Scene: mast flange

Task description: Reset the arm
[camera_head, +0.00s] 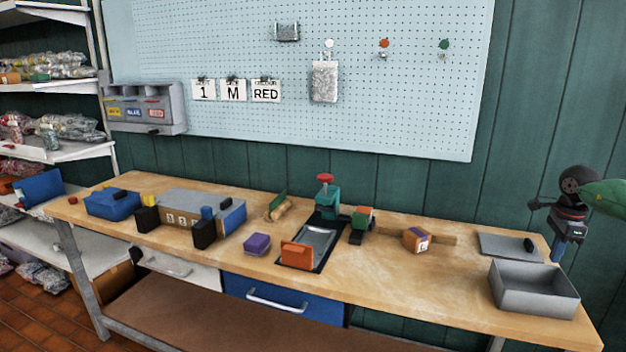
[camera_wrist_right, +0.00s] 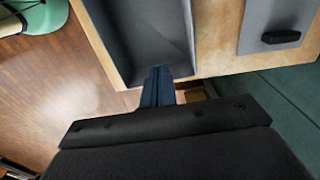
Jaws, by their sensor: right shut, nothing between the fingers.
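My right gripper (camera_head: 556,250) hangs at the right end of the workbench (camera_head: 400,285), above and beside the grey open box. In the right wrist view its narrow blue fingers (camera_wrist_right: 157,88) are together with nothing between them, close to the near rim of the grey box (camera_wrist_right: 150,40). Whether they touch the rim I cannot tell. My right arm comes in from the right edge of the head view. My left arm and gripper do not show.
The grey open box (camera_head: 534,287) looks empty. A flat grey plate (camera_head: 505,245) with a black handle lies behind it. A pegboard (camera_head: 400,100) backs the bench.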

